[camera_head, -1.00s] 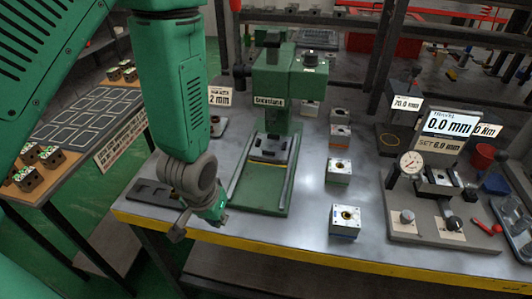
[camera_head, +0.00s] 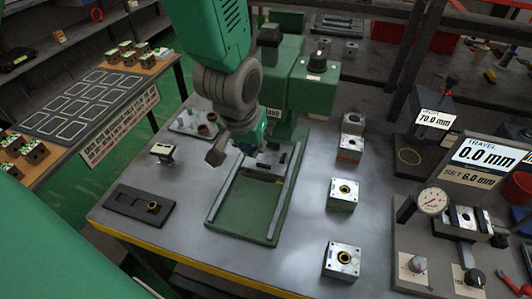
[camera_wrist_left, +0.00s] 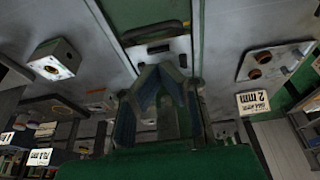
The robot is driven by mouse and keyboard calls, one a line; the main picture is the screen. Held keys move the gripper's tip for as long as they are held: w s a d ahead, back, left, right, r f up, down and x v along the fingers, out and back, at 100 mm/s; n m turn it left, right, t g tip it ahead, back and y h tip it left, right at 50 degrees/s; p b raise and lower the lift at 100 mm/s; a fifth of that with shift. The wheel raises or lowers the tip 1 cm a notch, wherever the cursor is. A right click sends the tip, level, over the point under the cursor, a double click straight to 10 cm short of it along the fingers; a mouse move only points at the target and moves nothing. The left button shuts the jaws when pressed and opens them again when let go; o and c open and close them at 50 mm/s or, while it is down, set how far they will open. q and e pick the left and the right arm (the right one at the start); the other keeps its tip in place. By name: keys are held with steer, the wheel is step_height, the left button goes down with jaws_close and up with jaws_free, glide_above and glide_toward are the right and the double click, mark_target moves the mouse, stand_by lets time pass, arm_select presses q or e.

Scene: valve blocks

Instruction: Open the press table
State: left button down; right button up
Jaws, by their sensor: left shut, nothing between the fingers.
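The green press (camera_head: 312,85) stands at the back of the metal bench, with a green base frame (camera_head: 240,215) and two light rails in front of it. The grey press table (camera_head: 268,160), a slotted plate, sits at the rear of the rails, under the press. My left gripper (camera_head: 228,150) is shut and empty at the left front edge of the press table. In the left wrist view, its fingers (camera_wrist_left: 162,75) point toward the slotted plate (camera_wrist_left: 158,52); whether they touch it I cannot tell. My right gripper is out of view.
Several metal blocks (camera_head: 342,194) stand in a row right of the press. A dark tray (camera_head: 138,208) and a small block (camera_head: 162,153) lie to the left. A gauge fixture (camera_head: 432,201) is at the right. The front part of the rails is clear.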

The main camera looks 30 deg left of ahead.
mark_target(258, 169)
arm_select(q)
steer(key=shift+w+d+f, duration=0.1)
steer(key=shift+d+f, duration=0.05)
steer(key=shift+f, duration=0.2)
steer(key=f, duration=0.2)
steer(key=d+f+b, duration=0.1)
steer(key=shift+w+f, duration=0.25)
steer(key=shift+f, duration=0.1)
steer(key=x, duration=0.4)
steer(key=shift+w+a, duration=0.2)
steer(key=shift+a, duration=0.05)
steer(key=shift+w+a+f, duration=0.1)
steer(key=shift+a+f, duration=0.3)
steer(key=shift+f, duration=0.15)
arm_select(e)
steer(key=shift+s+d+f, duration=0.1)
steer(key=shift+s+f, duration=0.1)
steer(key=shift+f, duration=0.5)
